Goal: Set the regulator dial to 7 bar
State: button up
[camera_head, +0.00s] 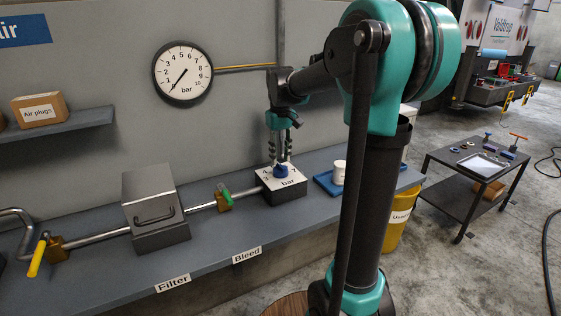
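The regulator (281,195) is a dark box on the bench with a white tilted dial plate (290,183) reading "bar", with a 7 at right and a 4 and 3 at left. A blue knob (281,171) sits on the plate. My gripper (281,163) points straight down over the knob, its fingertips at or just above the knob's top. I cannot tell whether they touch or grip it; the knob's pointer is not clear.
Left of the regulator, a pipe carries a green-handled Bleed valve (224,194), a grey filter box (153,210) and a yellow-handled valve (38,256). A blue tray (325,182) with a white cylinder (339,172) is at right. A yellow bin (400,222) stands beyond the bench.

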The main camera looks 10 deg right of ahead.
aim_at(281, 169)
jog(key=shift+f, duration=1.25)
jog(key=shift+c, duration=0.5)
grip_shut()
